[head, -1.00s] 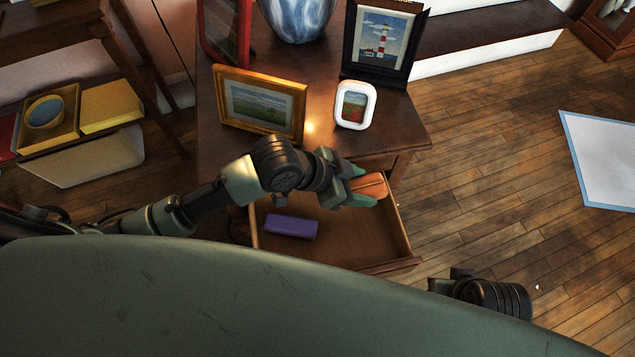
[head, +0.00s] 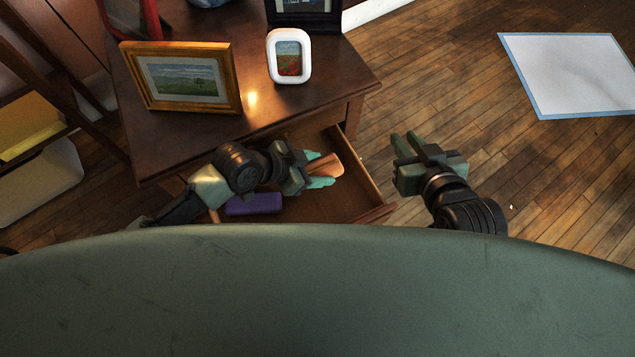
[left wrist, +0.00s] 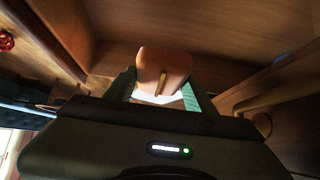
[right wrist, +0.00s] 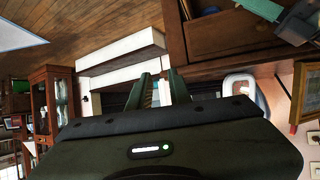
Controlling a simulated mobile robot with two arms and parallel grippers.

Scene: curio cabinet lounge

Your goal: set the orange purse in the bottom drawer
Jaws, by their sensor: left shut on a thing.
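The orange purse (head: 327,167) is between the green fingertips of my left gripper (head: 320,171), inside or just above the open drawer (head: 355,201). In the left wrist view the purse (left wrist: 163,70) sits between the fingers, with a brass-coloured strip on its face. The drawer's wooden walls surround it there. I cannot tell whether the purse touches the drawer floor. My right gripper (head: 418,148) is to the right of the drawer, empty, its two fingers apart.
A purple case (head: 254,204) lies in the drawer at the left. The cabinet top (head: 215,128) above holds a gold-framed picture (head: 183,80) and a white-framed picture (head: 289,57). The wooden floor to the right is clear apart from a white, blue-edged mat (head: 570,75).

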